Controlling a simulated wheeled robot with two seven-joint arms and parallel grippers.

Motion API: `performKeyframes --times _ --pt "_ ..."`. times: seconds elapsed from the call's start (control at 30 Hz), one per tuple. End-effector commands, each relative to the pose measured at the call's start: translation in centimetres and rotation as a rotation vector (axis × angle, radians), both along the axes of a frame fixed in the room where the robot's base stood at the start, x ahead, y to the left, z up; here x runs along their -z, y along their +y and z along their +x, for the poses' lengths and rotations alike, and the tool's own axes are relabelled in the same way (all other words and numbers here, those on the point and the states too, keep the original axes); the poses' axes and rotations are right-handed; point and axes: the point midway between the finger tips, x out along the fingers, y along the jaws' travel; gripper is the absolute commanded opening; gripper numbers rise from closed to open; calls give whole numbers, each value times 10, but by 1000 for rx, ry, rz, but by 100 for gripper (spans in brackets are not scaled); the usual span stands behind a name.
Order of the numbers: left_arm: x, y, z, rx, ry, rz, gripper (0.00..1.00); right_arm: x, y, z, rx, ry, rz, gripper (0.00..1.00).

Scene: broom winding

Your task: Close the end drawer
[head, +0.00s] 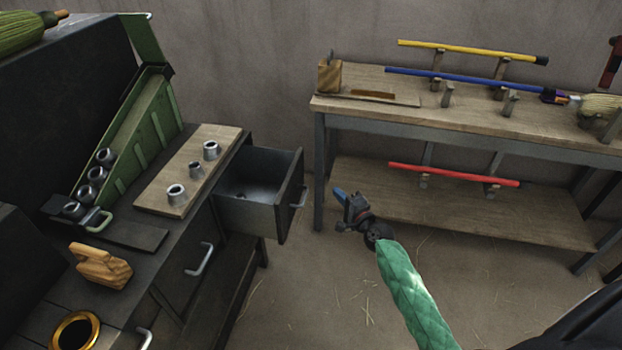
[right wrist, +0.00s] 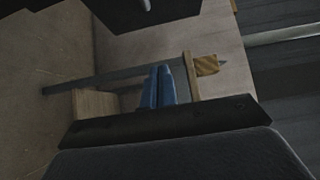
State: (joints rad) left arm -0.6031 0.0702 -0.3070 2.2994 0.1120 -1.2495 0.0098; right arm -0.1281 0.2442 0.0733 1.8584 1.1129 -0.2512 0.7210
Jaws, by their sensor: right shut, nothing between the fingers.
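The end drawer (head: 290,197) is pulled open at the right end of the dark workbench. Its inside is visible and looks mostly empty, with a small dark mark or item on its floor. A metal handle (head: 299,197) is on its front. My right gripper (head: 340,193) is shut and empty, with blue fingertips. In the head view it appears to the right of the drawer front, apart from it. The shut blue fingers also show in the right wrist view (right wrist: 158,88). My left gripper is not in view.
The dark workbench (head: 150,239) holds a wooden board (head: 215,140) with metal collars, a green chute (head: 140,135) and a wooden block (head: 100,265). A wooden shelf bench (head: 450,103) with yellow, blue and red poles stands at the right. Floor between them is open, with scattered straw.

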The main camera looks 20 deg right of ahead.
Motion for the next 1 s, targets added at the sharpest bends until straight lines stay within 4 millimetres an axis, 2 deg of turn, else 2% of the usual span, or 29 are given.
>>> performKeyframes --times 0.17,0.27,0.47,0.77,1.0 --pt "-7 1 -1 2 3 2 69 -1 3 10 -1 2 13 0" --pt "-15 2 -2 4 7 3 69 -2 5 23 -1 2 11 0" --pt "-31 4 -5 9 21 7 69 -1 11 54 -1 3 10 0" --pt "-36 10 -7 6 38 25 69 -1 20 99 -1 4 8 0" --pt "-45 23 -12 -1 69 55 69 -1 45 115 -2 4 9 0"
